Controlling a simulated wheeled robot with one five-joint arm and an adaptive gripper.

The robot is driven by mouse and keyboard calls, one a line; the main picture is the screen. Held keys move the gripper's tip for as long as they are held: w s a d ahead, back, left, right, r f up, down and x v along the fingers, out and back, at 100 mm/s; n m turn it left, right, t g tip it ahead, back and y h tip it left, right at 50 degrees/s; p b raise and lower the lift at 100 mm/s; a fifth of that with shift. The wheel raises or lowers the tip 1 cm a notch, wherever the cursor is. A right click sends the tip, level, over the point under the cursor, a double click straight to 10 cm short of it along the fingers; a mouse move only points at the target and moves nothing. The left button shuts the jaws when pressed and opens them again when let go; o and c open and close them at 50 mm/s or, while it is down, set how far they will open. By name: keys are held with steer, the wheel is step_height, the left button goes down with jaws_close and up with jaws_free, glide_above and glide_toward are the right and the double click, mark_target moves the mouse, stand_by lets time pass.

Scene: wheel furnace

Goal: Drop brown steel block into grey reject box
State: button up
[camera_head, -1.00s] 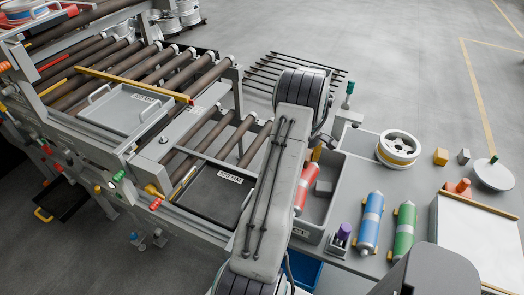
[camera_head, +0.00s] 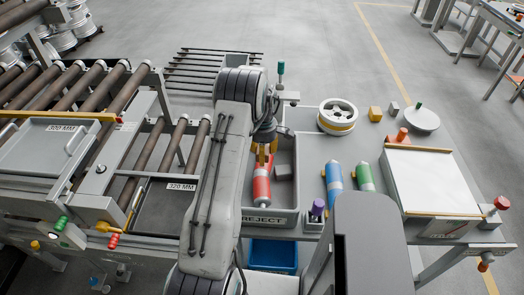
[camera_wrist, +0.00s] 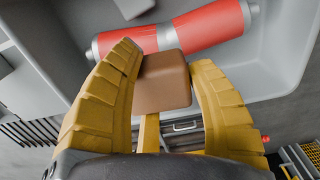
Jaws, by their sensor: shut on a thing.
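My gripper (camera_wrist: 167,62) has yellow ribbed fingers shut on the brown steel block (camera_wrist: 164,85) in the wrist view. The block sits between the two fingers. In the head view my gripper (camera_head: 263,155) hangs over the left part of the grey reject box (camera_head: 283,219), partly hidden by my arm; the block cannot be made out there. The box carries the word REJECT on its front. It holds a red cylinder (camera_head: 261,188) and a grey block (camera_head: 283,172). In the wrist view the red cylinder (camera_wrist: 180,32) and the box wall (camera_wrist: 290,65) show beyond the brown block.
Right of the box stand a purple-topped piece (camera_head: 317,211), a blue cylinder (camera_head: 334,180) and a green cylinder (camera_head: 364,178). Behind them are a wheel (camera_head: 338,114) and a yellow block (camera_head: 375,114). Roller conveyors (camera_head: 95,95) lie left. A blue bin (camera_head: 272,257) is below.

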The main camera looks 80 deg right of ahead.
steer(key=shift+f+b, duration=0.75)
steer(key=shift+f, duration=1.1)
steer(key=o, duration=1.3)
steer(key=shift+r, duration=0.1)
step_height(320, 180, up, 12)
steer(key=shift+f, duration=0.1)
